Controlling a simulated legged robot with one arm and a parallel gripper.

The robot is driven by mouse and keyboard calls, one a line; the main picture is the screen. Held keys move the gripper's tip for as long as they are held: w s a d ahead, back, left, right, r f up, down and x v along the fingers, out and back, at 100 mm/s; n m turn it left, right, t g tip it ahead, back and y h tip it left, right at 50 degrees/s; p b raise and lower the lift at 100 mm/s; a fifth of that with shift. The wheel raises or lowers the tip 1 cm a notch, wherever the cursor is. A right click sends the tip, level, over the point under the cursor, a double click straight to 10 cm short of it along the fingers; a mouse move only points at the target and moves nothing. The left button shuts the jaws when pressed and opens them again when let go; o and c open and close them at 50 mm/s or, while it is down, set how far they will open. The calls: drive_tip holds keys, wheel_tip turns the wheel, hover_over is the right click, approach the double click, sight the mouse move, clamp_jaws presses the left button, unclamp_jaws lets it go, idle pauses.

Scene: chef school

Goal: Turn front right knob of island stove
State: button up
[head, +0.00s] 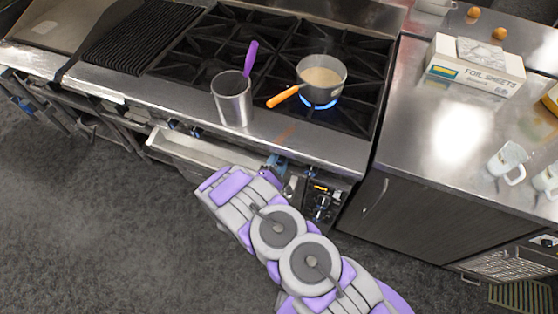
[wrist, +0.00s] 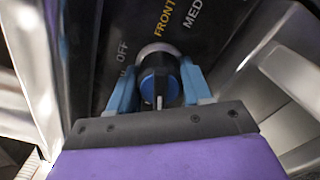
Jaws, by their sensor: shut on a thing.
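The knob (wrist: 158,84) is black with a blue face and a light pointer mark, and sits on a dark panel lettered "OFF", "FRONT" and "MED" in the wrist view. My gripper (wrist: 160,86) has its blue fingers on either side of the knob and is shut on it. In the head view my gripper (head: 279,168) is at the front of the island stove (head: 345,152), where my arm partly hides the controls. A blue flame burns under a saucepan (head: 321,75) on the front right burner.
The saucepan's orange handle points left toward the front edge. A metal pot (head: 233,100) with a purple-handled utensil stands at the stove's front. A drawer (head: 200,151) is open left of my gripper. A foil sheets box (head: 475,67) and white mugs (head: 508,161) stand on the right counter.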

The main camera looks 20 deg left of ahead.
drive_tip(key=n, duration=0.5)
drive_tip(key=shift+s+f+n, duration=0.1)
drive_tip(key=shift+f+n, duration=0.1)
drive_tip(key=shift+n, duration=0.1)
drive_tip(key=shift+n+b, duration=0.3)
drive_tip(key=shift+n, duration=1.9)
drive_tip(key=shift+r, duration=0.1)
drive_tip(key=o, duration=1)
drive_tip(key=shift+a, duration=0.1)
drive_tip(key=shift+o, duration=0.2)
